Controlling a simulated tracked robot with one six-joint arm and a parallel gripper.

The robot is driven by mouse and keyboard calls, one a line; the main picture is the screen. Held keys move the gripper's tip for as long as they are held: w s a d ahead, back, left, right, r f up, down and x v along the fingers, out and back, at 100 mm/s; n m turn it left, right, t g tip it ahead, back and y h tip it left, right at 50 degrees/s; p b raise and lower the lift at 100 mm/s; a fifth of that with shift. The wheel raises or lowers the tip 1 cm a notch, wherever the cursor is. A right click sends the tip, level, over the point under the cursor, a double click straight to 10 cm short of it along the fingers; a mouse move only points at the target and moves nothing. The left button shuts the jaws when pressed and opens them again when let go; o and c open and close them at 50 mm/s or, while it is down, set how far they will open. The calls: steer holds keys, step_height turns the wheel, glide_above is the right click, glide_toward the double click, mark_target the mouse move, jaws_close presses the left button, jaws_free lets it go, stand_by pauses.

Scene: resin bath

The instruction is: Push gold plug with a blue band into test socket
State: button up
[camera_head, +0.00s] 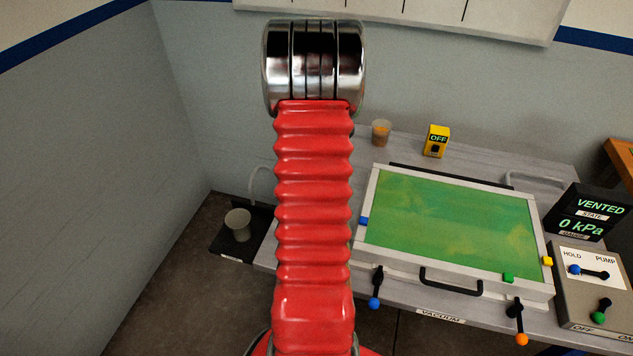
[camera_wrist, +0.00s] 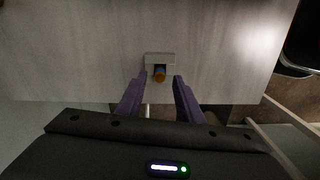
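I cannot tell how deep the plug sits. My gripper (camera_wrist: 160,80) has two purple fingers spread apart, with their tips on either side of the plug and a visible gap on both sides. In the head view, my red arm hides the gripper, and I cannot make out plug or socket.
The head view shows a bench with a green-lidded vacuum chamber (camera_head: 450,222), a yellow OFF box (camera_head: 436,141), a cup (camera_head: 381,133), a pump switch box (camera_head: 592,285) and a dark VENTED display (camera_head: 590,212). A grey bucket (camera_head: 238,224) stands at lower left.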

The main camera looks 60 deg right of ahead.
step_height(320, 180, up, 8)
steer(key=shift+r, duration=0.25)
stand_by(0.8)
steer(key=w+a+r+t+h, duration=0.1)
steer(key=w+a+r, duration=0.3)
steer(key=a, duration=0.4)
steer(key=w+a+r, duration=0.4)
steer(key=a, duration=0.4)
steer(key=w+a+r+t+h, duration=0.1)
steer(key=w+a+r, duration=0.25)
steer(key=a, duration=0.55)
steer(key=s+a+r+t+y, duration=0.1)
steer(key=s+a, duration=0.2)
steer(key=a, duration=0.9)
steer(key=s+a+t+y, duration=0.1)
steer(key=s+a, duration=0.3)
steer(key=a, duration=0.9)
steer(key=shift+r+t, duration=0.4)
steer(key=shift+t, duration=0.4)
